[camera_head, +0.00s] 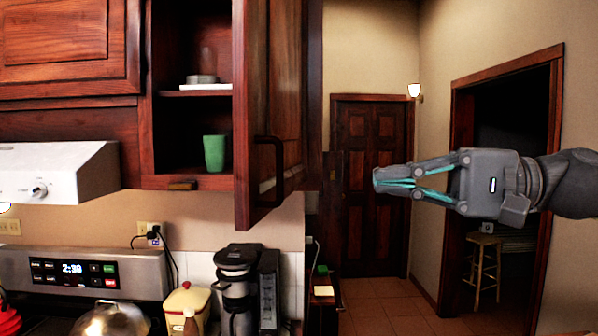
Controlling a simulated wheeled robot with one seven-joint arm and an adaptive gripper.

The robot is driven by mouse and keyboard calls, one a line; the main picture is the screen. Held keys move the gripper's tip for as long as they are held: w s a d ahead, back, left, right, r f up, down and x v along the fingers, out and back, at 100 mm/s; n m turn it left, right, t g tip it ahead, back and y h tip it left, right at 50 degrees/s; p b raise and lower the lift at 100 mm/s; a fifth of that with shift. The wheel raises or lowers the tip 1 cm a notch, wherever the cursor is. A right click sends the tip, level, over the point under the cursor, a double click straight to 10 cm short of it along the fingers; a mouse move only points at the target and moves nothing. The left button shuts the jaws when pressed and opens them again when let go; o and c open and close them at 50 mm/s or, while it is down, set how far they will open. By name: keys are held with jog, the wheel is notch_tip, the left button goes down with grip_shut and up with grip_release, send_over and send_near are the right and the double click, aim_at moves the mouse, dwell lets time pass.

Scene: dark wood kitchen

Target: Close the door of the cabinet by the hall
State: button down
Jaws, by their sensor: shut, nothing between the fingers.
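The cabinet by the hall (160,110) hangs on the wall at the upper left of centre, in dark reddish wood. Its door (255,75) stands open, swung out toward me, with a dark bar handle (277,165) near its lower edge. Inside the cabinet, a green cup (215,152) stands on the bottom and pale dishes sit on the shelf above. My gripper (376,180) is shut and empty. It reaches in from the right and points left, to the right of the door and apart from it in the picture.
A white range hood (60,170) is at the left, above the stove panel (85,275). A coffee maker (238,290) and a yellow canister (187,303) stand on the counter below the cabinet. A closed hall door (374,200), an open doorway and a wooden stool (485,268) are behind my gripper.

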jog(key=w+a+p, duration=0.2)
jog(key=a+p, duration=0.2)
jog(key=a, duration=0.6)
jog(key=shift+a, duration=0.3)
dwell(0.4)
